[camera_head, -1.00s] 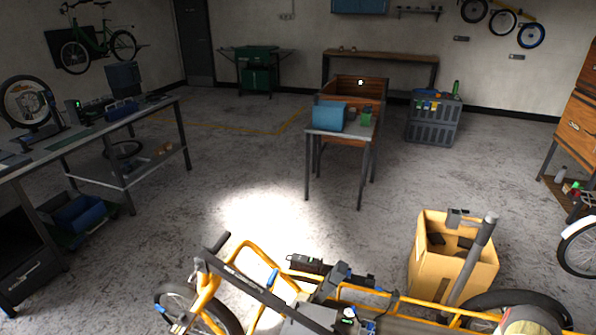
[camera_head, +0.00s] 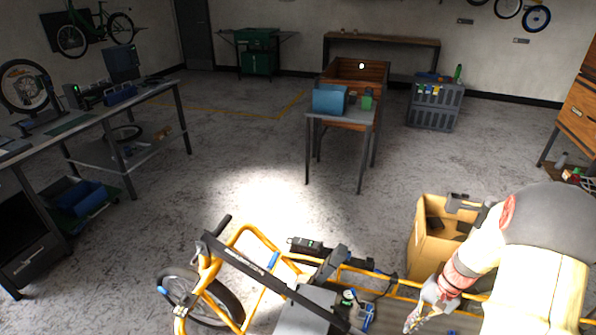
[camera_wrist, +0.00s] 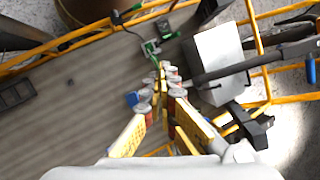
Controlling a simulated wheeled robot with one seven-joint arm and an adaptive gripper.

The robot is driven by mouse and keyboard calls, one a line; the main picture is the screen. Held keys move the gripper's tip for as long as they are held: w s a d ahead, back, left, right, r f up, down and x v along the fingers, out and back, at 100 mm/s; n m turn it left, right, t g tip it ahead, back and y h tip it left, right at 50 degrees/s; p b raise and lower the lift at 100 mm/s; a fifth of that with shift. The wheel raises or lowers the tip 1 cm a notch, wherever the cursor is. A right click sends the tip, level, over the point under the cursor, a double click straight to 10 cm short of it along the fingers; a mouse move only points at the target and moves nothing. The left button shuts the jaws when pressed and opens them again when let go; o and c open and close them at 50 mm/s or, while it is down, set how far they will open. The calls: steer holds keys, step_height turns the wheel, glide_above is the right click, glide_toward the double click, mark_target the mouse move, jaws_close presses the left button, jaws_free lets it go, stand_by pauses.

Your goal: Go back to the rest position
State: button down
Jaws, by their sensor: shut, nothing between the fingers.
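My gripper (camera_head: 424,311) shows at the lower right of the head view, at the end of my pale arm with a red band. It hangs over the yellow cargo bike (camera_head: 262,236). In the wrist view my gripper (camera_wrist: 161,72) has its fingers together with nothing between them. Below the fingers are the bike's grey-brown deck (camera_wrist: 85,85), a grey box (camera_wrist: 218,60) and small green and blue parts, within the yellow frame tubes. I cannot tell the exact gap between fingertips and deck.
A cardboard box (camera_head: 427,258) stands beside the bike, partly hidden by my arm. A small table (camera_head: 345,116) with a blue box (camera_head: 328,99) stands ahead. A long workbench (camera_head: 70,132) is at the left. The floor between is clear.

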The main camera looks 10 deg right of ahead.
steer(key=s+a+r+n+t+h, duration=0.1)
steer(key=s+a+r+n+t, duration=0.1)
steer(key=a+r, duration=0.5)
steer(key=s+a+r+n+t+h, duration=0.2)
steer(key=s+a+r+n, duration=0.2)
steer(key=a+r, duration=0.4)
steer(key=s+a+r+n+t+h, duration=0.1)
steer(key=a+r, duration=0.6)
steer(key=r, duration=0.9)
steer(key=shift+s+a+r+n+t+h, duration=0.3)
steer(key=shift+s+n+t, duration=0.3)
steer(key=shift+s+n, duration=0.55)
steer(key=shift+a+f, duration=0.1)
